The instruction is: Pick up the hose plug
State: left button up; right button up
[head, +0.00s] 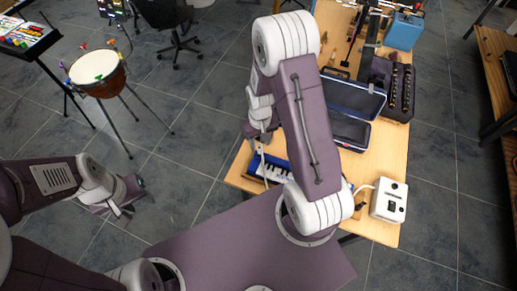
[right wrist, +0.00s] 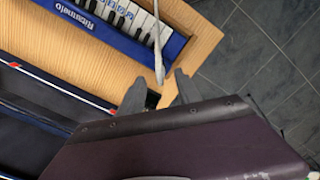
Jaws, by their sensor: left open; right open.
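The blue keyboard instrument (right wrist: 125,20) lies on the wooden table; in the head view it (head: 268,166) is partly covered by my right arm. A pale hose ends in a narrow plug (right wrist: 160,74). In the right wrist view, the plug's tip points down toward the gap between the fingers of my right gripper (right wrist: 158,90). The fingers are apart, and I cannot tell whether they touch it. In the head view my right gripper (head: 261,136) is near the table's left edge, above the pale hose (head: 262,158). My left gripper (head: 124,198) is open and empty, over the floor.
An open dark case (head: 352,105) lies behind the keyboard on the table. A white box (head: 389,200) with a cable stands at the front right corner. A drum on a stand (head: 98,75) is at the left.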

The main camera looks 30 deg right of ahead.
aim_at(260, 149)
jog(key=shift+w+a+f, duration=0.15)
jog(key=shift+w+f, duration=0.05)
jog(key=shift+w, duration=0.05)
jog(key=f, duration=0.4)
jog(key=shift+s+p, duration=0.35)
jog(key=shift+w+d+f, duration=0.1)
jog(key=shift+d+f, duration=0.15)
jog(key=shift+f, duration=0.2)
jog(key=shift+a, duration=0.1)
jog(key=shift+w, duration=0.1)
jog(key=shift+c, duration=0.9)
jog(key=c, duration=0.5)
grip_shut()
jog(key=shift+r, duration=0.15)
